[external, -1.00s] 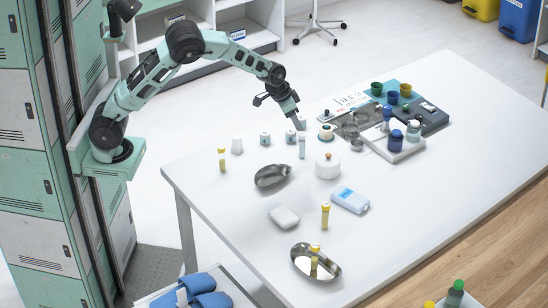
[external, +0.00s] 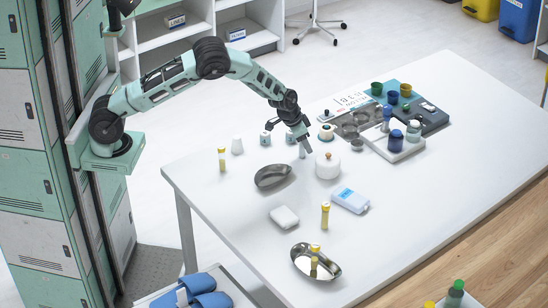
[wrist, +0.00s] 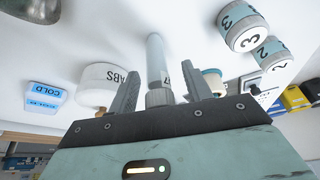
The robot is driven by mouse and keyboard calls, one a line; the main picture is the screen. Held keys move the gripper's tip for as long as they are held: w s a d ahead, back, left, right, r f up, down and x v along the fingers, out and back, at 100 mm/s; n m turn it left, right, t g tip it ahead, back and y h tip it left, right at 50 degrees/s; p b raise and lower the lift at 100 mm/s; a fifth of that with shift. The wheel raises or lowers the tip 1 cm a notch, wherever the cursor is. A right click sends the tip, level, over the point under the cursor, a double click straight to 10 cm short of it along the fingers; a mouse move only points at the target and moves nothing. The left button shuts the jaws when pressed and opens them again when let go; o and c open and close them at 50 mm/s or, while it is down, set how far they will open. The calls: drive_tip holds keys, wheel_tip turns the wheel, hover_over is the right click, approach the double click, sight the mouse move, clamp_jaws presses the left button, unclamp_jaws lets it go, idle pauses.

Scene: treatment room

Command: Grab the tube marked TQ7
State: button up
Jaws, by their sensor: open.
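A clear tube with a pale grey-white cap (wrist: 156,58) lies between the two fingers of my gripper (wrist: 160,92) in the wrist view. Only the edge of its label shows, with a dark mark that I cannot read in full. In the external view my gripper (external: 306,143) is low over the table at this tube (external: 302,151), which is mostly hidden behind the fingers. My fingers are open, with a gap on each side of the cap. Yellow-capped tubes stand at the left (external: 222,159), at the middle front (external: 325,215) and by the front steel dish (external: 315,257); their labels are not readable.
A white lidded jar (external: 328,167) marked ABS stands close at the right of my gripper. Numbered pots (external: 265,138), a steel dish (external: 272,176) and a COLD pack (external: 350,199) are around. The table's front right is clear.

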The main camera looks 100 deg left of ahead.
drive_tip(key=c, duration=1)
drive_tip(key=shift+c, duration=0.2)
